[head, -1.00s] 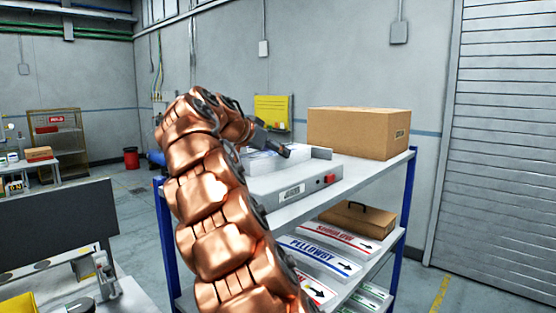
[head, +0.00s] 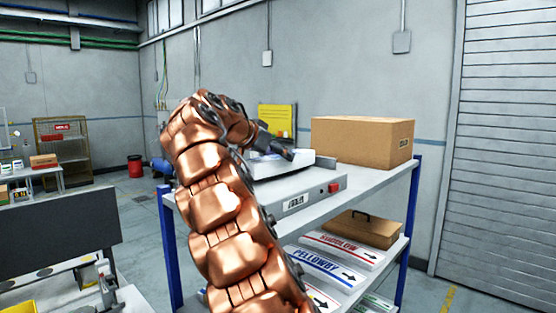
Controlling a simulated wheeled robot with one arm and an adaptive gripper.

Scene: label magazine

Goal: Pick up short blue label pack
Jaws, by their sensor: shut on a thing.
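My gripper (head: 287,155) is dark and sits at the end of my copper-coloured arm, above the grey device on the top shelf. It is small and partly hidden by my arm. It is shut on a white pack (head: 277,165) just below it. I cannot make out blue print on this pack, nor whether it is clear of the device. The grey device (head: 312,190) has a red button and a small label on its front. On the lower shelf, a white pack with blue PELLOWBY print (head: 325,265) lies flat.
A large cardboard box (head: 360,141) stands on the top shelf right of my gripper. Blue posts (head: 412,200) edge the rack. A red-lettered pack (head: 345,249) and a brown case (head: 364,228) lie on the lower shelf. A yellow panel (head: 279,118) hangs behind.

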